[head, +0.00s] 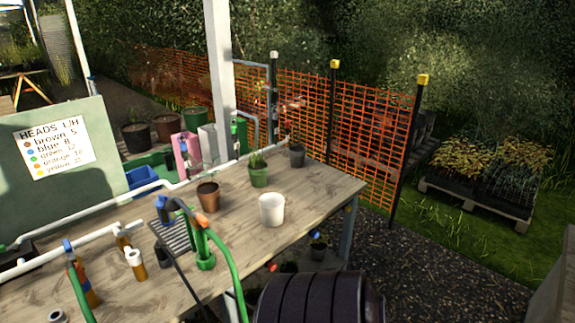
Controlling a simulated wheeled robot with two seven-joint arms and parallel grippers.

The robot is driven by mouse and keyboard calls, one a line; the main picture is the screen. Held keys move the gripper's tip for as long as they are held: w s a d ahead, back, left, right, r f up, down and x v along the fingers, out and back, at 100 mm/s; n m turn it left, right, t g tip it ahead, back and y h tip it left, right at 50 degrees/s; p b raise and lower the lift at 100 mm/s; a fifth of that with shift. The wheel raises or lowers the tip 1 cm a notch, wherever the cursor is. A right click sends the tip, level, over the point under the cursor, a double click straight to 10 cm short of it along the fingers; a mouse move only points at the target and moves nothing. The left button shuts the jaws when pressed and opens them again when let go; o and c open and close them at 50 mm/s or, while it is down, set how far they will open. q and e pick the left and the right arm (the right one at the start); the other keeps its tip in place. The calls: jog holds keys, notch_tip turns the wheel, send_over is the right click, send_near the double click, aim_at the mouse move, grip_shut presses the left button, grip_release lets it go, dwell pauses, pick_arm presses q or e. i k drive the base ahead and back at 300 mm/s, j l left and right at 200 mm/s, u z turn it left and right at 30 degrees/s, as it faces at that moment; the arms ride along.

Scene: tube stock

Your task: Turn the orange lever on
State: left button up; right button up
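Neither of my grippers shows in the head view. No part that I can clearly single out as an orange lever shows. On the wooden table, orange-brown fittings sit along the white pipes: one upright with a white top (136,265), one by the pipe end (123,239), and one at the lower left (88,290) below a blue cap (68,246). A small reddish-orange curved part (183,207) tops the green fitting (204,252) near the table's middle. Whether any of these is the lever, and its on or off position, is too small to tell.
A sign (57,147) and orange mesh fence (375,140) stand behind.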

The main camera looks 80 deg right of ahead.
aim_at(202, 220)
jog(key=z, duration=1.85)
